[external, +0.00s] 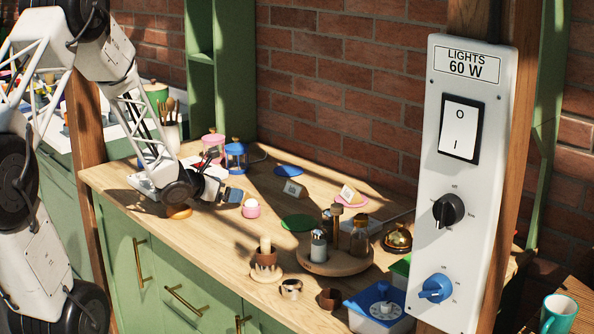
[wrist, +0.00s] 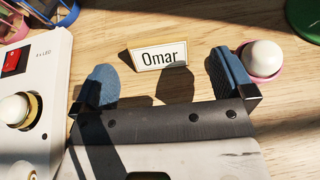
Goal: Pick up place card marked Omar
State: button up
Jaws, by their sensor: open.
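The place card marked Omar (wrist: 158,56) stands on the wooden table in the wrist view, its dark lettering facing me. My gripper (wrist: 165,82) is open and empty, with one blue finger pad to the left of the card and one to the right. The card appears beyond the fingertips, in the gap between them, and apart from both. In the external view my gripper (external: 235,195) is low over the table. A small card (external: 293,188) stands to its right there, its writing too small to read.
A pink cup with a white ball-shaped top (wrist: 264,60) sits close beside the right finger. A white box with a red switch (wrist: 30,85) is at the left. A green disc (external: 299,222) lies farther right. A round wooden tray (external: 335,266) holds jars.

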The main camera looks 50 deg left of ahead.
jog(key=shift+x, duration=2.6)
jog(key=shift+a, duration=0.1)
jog(key=shift+c, duration=0.2)
jog(key=c, duration=0.9)
jog(key=shift+r, duration=0.15)
jog(key=shift+r, duration=1.45)
jog(key=shift+s+r, duration=0.2)
jog(key=shift+r, duration=0.1)
jog(key=s+d, duration=0.2)
jog(key=s, duration=0.2)
jog(key=s+d+r, duration=0.1)
jog(key=s+d, duration=0.1)
jog(key=s, duration=0.3)
jog(key=s+d, duration=0.2)
jog(key=s, duration=0.3)
jog(key=shift+s+d+r, duration=0.1)
jog(key=shift+d+r, duration=0.05)
jog(key=shift+d, duration=0.05)
